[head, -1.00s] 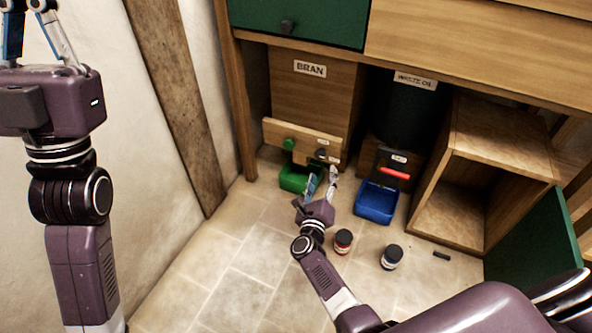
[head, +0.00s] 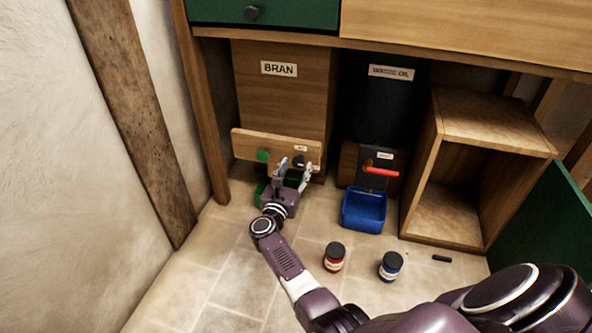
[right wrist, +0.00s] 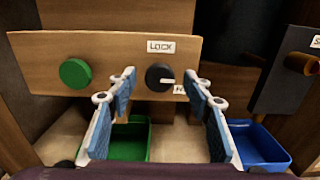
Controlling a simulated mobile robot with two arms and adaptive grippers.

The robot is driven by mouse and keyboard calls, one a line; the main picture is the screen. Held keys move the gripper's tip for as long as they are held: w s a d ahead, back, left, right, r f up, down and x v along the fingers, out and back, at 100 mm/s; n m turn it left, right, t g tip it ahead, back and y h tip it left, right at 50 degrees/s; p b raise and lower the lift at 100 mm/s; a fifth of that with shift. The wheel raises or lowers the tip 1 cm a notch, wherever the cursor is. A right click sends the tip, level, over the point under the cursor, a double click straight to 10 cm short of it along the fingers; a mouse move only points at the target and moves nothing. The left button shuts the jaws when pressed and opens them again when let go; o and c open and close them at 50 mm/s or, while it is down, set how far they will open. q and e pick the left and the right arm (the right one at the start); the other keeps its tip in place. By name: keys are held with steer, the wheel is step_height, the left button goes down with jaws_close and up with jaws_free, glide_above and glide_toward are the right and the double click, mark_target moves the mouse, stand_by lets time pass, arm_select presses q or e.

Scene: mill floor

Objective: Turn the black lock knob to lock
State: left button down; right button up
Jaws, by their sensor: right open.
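The black lock knob (right wrist: 159,78) is on the wooden front board (right wrist: 45,50) below the bran bin. A white pointer mark on it points right, toward a partly hidden label; a LOCK label (right wrist: 160,46) sits above it. In the head view the knob (head: 298,161) shows between the fingers. My right gripper (head: 295,168) is open and empty, its fingertips on either side of the knob in the right wrist view (right wrist: 162,80). I cannot tell whether they touch it. My left gripper is out of view.
A green knob (right wrist: 75,73) is on the same board, left of the black one. A green tray (right wrist: 130,138) and a blue tray (head: 364,208) stand below. Two jars, red-banded (head: 334,257) and blue-banded (head: 391,266), stand on the floor near my right arm. A red-handled lever (head: 380,171) is at right.

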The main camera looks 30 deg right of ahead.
steer(key=shift+x, duration=0.8)
steer(key=c, duration=1.1)
